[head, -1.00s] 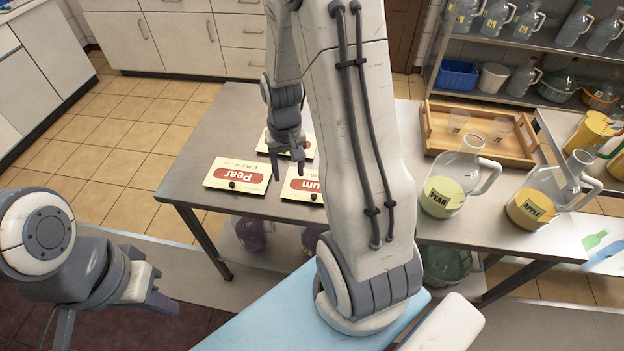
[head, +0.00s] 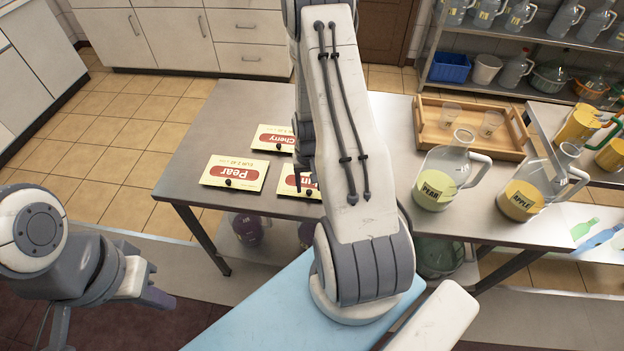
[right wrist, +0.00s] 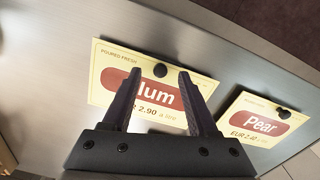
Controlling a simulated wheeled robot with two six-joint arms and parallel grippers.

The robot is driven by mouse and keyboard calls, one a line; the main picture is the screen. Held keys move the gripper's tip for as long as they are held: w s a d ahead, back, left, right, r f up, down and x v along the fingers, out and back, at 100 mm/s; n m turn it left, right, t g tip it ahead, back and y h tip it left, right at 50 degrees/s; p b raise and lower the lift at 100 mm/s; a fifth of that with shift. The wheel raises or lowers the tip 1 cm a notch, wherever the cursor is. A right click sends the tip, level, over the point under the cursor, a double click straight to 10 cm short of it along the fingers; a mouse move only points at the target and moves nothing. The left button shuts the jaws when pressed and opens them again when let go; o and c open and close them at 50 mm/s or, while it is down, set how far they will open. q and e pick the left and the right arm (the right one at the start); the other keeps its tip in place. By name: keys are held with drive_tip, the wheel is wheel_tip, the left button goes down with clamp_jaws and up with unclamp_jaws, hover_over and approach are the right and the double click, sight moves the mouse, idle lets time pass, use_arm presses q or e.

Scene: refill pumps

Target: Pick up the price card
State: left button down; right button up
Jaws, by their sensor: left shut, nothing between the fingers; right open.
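Three cream price cards with red labels lie on the steel table. The Pear card (head: 234,172) is at left, the Cherry card (head: 276,139) is behind, and the Plum card (head: 292,182) is partly hidden by my right arm. In the right wrist view, my right gripper (right wrist: 160,80) is open, its fingers over the Plum card (right wrist: 112,75), covering part of its label; whether they touch it I cannot tell. The Pear card (right wrist: 262,124) lies to the right there. My left gripper (head: 158,293) is shut and empty, low at the left, away from the table.
The steel table (head: 195,140) also holds a wooden tray (head: 470,145) with two cups, a pear pitcher (head: 440,185) and an apple pitcher (head: 522,200) at right. Purple jugs (head: 247,228) stand below. A shelf of bottles is at the back right.

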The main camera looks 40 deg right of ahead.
drive_tip(key=shift+f, duration=0.9)
clamp_jaws()
drive_tip(key=shift+r, duration=0.2)
